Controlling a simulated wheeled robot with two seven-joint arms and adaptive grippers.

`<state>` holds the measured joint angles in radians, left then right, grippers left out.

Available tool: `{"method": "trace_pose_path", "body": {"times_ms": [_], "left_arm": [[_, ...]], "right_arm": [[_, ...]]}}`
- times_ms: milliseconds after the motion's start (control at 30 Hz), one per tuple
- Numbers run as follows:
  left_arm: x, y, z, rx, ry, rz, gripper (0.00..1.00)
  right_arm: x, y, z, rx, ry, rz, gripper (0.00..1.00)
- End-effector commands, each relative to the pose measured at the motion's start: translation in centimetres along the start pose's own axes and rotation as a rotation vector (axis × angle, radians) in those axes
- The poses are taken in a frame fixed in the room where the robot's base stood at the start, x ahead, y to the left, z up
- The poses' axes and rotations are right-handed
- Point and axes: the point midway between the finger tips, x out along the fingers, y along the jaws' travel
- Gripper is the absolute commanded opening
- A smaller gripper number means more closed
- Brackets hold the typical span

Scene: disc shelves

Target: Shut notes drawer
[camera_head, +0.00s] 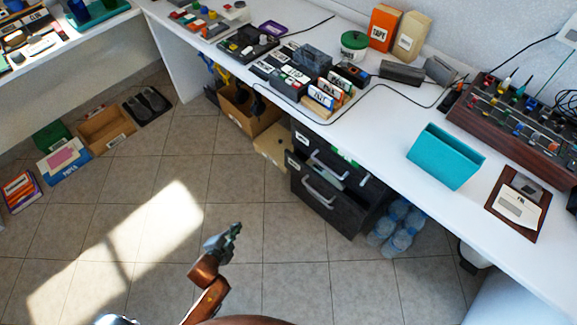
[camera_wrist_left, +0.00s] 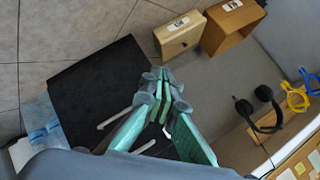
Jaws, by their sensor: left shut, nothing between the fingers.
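A dark drawer cabinet (camera_head: 370,195) stands under the desk in the head view. The upper front (camera_head: 305,140) has another pale handle. I cannot read which drawer is labelled notes. My left gripper (camera_head: 236,228) is shut and empty over the floor, in front and to the left of the cabinet, apart from it in the head view. In the left wrist view its green-padded fingers (camera_wrist_left: 165,92) overlap the dark cabinet (camera_wrist_left: 85,85) and partly hide its handles. My right gripper is out of view.
Water bottles (camera_head: 398,228) stand right of the cabinet. Cardboard boxes (camera_head: 250,108) stand left of it under the desk. The white desktop (camera_head: 385,115) above holds a teal bin (camera_head: 445,158) and many small items. The tiled floor (camera_head: 150,220) before the cabinet is clear.

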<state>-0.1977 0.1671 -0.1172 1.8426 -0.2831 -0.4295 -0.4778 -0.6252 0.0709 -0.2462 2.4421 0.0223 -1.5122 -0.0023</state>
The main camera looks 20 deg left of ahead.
Motion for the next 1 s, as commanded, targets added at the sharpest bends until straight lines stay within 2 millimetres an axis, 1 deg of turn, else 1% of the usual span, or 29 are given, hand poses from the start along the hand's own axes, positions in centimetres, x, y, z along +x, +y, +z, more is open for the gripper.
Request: {"method": "trace_pose_path", "body": {"times_ms": [33,67,100,133,200,300,400,500,567,667,700,833,1000], "left_arm": [[2.2,-1.9,-2.0,0.099,0.082,-0.061,0.00],[3.2,-3.0,-3.2,0.158,0.131,-0.099,0.00],[4.2,-4.3,-4.9,0.236,0.195,-0.148,0.00],[4.9,-5.1,-6.1,0.292,0.241,-0.183,0.00],[6.0,-6.8,-8.8,0.412,0.340,-0.260,0.00],[6.8,-8.3,-11.9,0.551,0.457,-0.350,0.00],[7.0,-9.1,-14.1,0.645,0.540,-0.415,0.00],[7.0,-9.4,-15.3,0.699,0.589,-0.454,0.00],[7.0,-9.5,-15.8,0.715,0.605,-0.465,0.00],[7.5,-9.6,-16.4,0.723,0.614,-0.472,0.00],[7.9,-9.6,-16.6,0.723,0.614,-0.471,0.00],[9.6,-9.9,-18.0,0.722,0.614,-0.470,0.00],[12.1,-10.4,-20.2,0.720,0.614,-0.468,0.00]], "right_arm": [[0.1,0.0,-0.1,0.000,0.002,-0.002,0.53],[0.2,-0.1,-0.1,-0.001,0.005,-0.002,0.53],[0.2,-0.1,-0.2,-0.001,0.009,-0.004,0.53],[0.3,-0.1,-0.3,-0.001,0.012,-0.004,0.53],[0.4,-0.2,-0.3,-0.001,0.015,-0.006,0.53],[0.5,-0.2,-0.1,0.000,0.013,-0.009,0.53],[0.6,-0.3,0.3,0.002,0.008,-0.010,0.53],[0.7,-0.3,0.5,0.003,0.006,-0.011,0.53],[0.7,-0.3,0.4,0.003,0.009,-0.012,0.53],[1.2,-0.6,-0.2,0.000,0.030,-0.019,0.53],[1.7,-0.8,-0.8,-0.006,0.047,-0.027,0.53],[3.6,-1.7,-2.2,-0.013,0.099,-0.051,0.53],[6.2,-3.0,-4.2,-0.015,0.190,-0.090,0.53]]}}
